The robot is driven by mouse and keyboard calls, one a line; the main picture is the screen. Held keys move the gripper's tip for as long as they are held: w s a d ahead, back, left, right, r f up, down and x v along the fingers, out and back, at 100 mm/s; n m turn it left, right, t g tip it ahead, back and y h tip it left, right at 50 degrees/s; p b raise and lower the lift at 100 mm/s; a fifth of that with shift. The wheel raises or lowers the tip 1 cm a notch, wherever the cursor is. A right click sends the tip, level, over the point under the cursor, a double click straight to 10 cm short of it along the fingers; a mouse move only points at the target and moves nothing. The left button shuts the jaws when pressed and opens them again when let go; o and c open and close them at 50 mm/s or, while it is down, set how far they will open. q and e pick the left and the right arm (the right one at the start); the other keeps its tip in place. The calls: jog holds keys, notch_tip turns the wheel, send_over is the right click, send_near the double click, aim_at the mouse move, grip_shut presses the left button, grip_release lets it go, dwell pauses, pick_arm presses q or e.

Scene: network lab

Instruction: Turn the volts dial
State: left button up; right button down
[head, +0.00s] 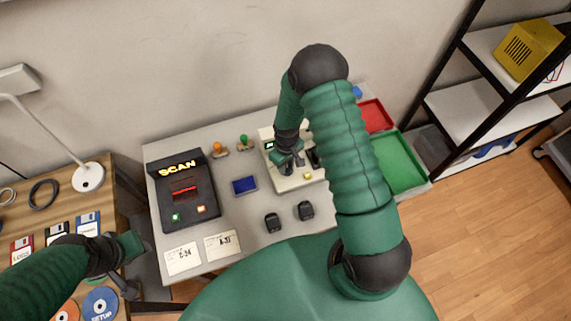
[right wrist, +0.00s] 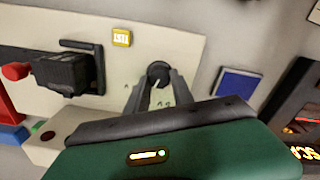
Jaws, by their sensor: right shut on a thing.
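The round black dial (right wrist: 158,74) sits on a cream panel (right wrist: 205,50) in the right wrist view, with small, unclear markings beside it. My right gripper (right wrist: 160,86) has its two fingers on either side of the dial and is shut on it. In the head view my right gripper (head: 288,163) is over the cream device (head: 296,184), and it hides the dial there. My left gripper (head: 132,290) is low at the left, between the wooden table and the grey table; its jaws are too unclear to read.
On the panel are a yellow button (right wrist: 122,37) and a black lever-like part (right wrist: 70,72). A blue pad (head: 244,185) and a black SCAN unit (head: 184,190) lie left of the device. Red (head: 376,114) and green (head: 412,178) trays stand at right.

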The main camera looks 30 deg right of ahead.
aim_at(288, 168)
jog(key=c, duration=1.5)
grip_release()
jog(key=shift+s+f, duration=0.2)
jog(key=shift+s, duration=0.25)
jog(key=o, duration=0.4)
jog(key=shift+d, duration=0.1)
jog(key=shift+w+r, duration=0.1)
jog(key=shift+w, duration=0.1)
jog(key=shift+w+r, duration=0.1)
jog(key=shift+r, duration=0.1)
notch_tip(288, 168, up, 16)
jog(key=b, duration=0.1)
jog(key=shift+r, duration=0.15)
jog(key=shift+d, duration=0.1)
